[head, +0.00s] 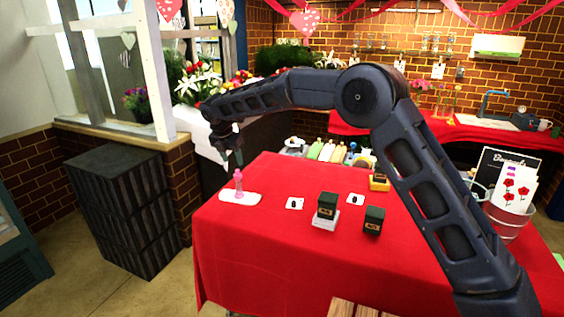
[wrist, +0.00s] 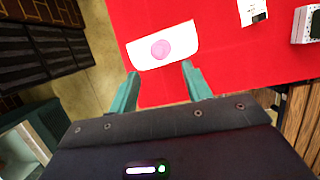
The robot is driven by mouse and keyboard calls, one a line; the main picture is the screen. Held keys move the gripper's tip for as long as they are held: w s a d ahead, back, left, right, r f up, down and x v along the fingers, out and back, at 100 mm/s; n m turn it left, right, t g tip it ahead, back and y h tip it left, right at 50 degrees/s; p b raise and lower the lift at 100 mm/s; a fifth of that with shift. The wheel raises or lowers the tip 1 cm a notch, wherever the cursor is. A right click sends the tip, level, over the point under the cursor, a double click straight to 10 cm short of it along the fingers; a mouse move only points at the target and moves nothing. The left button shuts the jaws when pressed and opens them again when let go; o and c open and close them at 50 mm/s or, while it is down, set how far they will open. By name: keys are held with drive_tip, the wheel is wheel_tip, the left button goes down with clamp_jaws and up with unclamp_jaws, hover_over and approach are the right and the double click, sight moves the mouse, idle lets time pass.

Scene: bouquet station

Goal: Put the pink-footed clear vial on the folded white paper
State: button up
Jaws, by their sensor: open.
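The pink-footed vial (head: 238,181) stands upright on the folded white paper (head: 228,197) at the left end of the red table. In the wrist view the vial (wrist: 160,49) shows from above as a pink round shape on the white paper (wrist: 182,37). My gripper (head: 232,158) is above the vial and apart from it. In the wrist view the green fingers of my gripper (wrist: 160,70) are spread, with nothing between them.
The red table (head: 270,240) holds dark green boxes (head: 374,220), a green box on a white block (head: 326,206), a yellow block (head: 379,182) and small white cards (head: 294,203). A dark crate (head: 120,205) stands left of the table. The table's front left is clear.

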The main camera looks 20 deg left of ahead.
drive_tip(key=w+d+r+m, duration=0.4)
drive_tip(key=w+d+r, duration=0.1)
drive_tip(key=d, duration=0.5)
drive_tip(key=w+d+r+m, duration=0.3)
drive_tip(key=w+d+r, duration=0.25)
drive_tip(key=d, duration=0.45)
drive_tip(key=w+d+r+m, duration=0.1)
drive_tip(key=d+r+m, duration=0.25)
drive_tip(key=d, duration=0.95)
drive_tip(key=d+r+m, duration=0.3)
drive_tip(key=d+m, duration=0.2)
drive_tip(key=d, duration=0.7)
drive_tip(key=s+d+m, duration=0.5)
drive_tip(key=d, duration=0.7)
drive_tip(key=s+d+m, duration=0.5)
drive_tip(key=d+m, duration=0.1)
drive_tip(key=d, duration=0.6)
drive_tip(key=s+d+f+m, duration=0.3)
drive_tip(key=s+d+m, duration=0.1)
drive_tip(key=s+d, duration=0.2)
drive_tip(key=s+d+f+m+t, duration=0.1)
drive_tip(key=s+d+f+m, duration=0.3)
drive_tip(key=s, duration=0.5)
drive_tip(key=shift+d+f+m, duration=0.3)
drive_tip(key=shift+d+m, duration=0.45)
drive_tip(key=shift+d, duration=0.15)
